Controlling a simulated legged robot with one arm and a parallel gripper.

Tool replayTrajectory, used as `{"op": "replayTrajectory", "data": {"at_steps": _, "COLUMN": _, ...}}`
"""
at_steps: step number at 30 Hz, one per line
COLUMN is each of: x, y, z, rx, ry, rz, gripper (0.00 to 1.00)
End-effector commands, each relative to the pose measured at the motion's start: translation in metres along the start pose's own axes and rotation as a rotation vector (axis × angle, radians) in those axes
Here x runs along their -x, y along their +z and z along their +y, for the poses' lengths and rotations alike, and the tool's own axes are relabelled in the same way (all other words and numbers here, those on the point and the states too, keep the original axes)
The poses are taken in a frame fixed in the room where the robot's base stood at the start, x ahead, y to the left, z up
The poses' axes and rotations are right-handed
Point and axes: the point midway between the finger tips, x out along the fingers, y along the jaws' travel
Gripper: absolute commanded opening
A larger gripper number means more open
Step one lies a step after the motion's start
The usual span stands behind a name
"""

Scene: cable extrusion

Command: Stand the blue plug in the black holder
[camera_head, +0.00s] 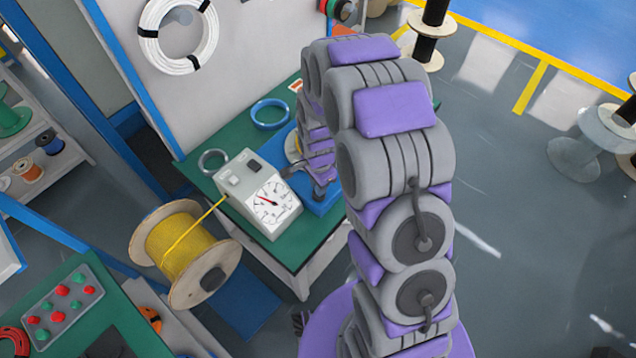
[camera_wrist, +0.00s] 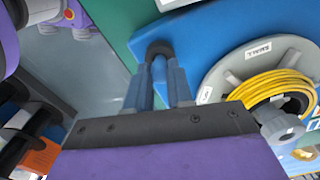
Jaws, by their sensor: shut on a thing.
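My gripper (camera_wrist: 160,72) points down at a blue board (camera_wrist: 205,30), and its two grey-blue fingers are shut on the blue plug, which the fingers mostly hide. A dark rounded piece (camera_wrist: 158,47) shows at the fingertips. I cannot tell whether it is the black holder or part of the grip, or whether the plug stands in the holder. In the head view my gripper (camera_head: 321,188) is small and low over the blue board (camera_head: 326,204) on the green table, partly covered by my arm.
A reel with yellow cable (camera_wrist: 283,88) lies on the board close right of my gripper. On the green table (camera_head: 205,180) stand a gauge box (camera_head: 255,195), a blue ring (camera_head: 270,113) and a grey ring (camera_head: 213,160). A large yellow cable spool (camera_head: 183,250) stands left of the table.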

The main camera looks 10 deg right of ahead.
Motion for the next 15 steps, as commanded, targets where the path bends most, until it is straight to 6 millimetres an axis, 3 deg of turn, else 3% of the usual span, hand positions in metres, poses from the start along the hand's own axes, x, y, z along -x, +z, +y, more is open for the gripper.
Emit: {"op": "replayTrajectory", "data": {"at_steps": 15, "x": -0.0060, "y": -0.0001, "z": -0.0002, "rx": 0.000, "ry": -0.001, "rz": 0.000, "gripper": 0.04}}
